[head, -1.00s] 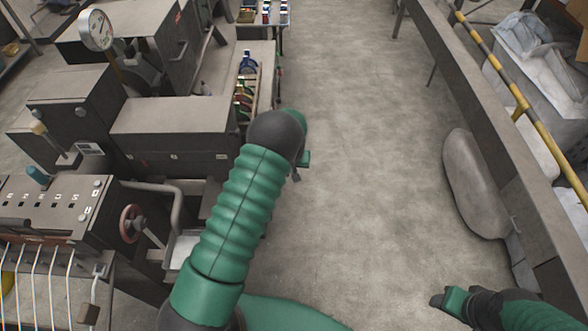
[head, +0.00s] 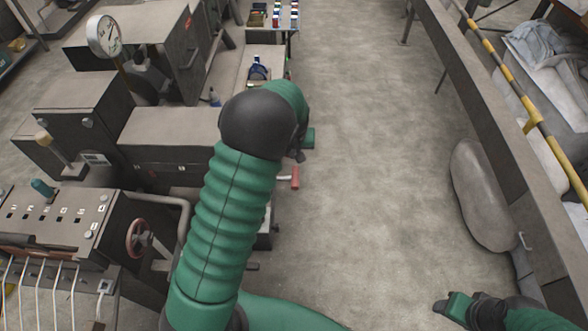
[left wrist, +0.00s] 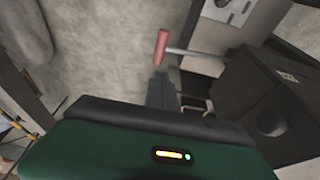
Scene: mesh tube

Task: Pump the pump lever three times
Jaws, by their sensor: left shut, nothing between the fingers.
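A lever with a red grip (head: 295,178) on a grey rod, which looks like the pump lever, sticks out from the machine side into the aisle. In the left wrist view the red grip (left wrist: 161,47) stands just beyond my fingertips, with its rod running right to the machine. My left gripper (left wrist: 162,78) is shut and empty, close to the grip; I cannot tell whether it touches. In the head view the left gripper (head: 300,156) is mostly hidden behind my arm. My right gripper (head: 440,306) hangs at the lower right, far from the lever.
Dark machines with a gauge (head: 104,36), a red handwheel (head: 139,238) and a wooden-knobbed lever (head: 44,140) fill the left. A long beam (head: 490,120) and a yellow-black rail (head: 533,113) line the right. The concrete floor (head: 370,150) between is clear.

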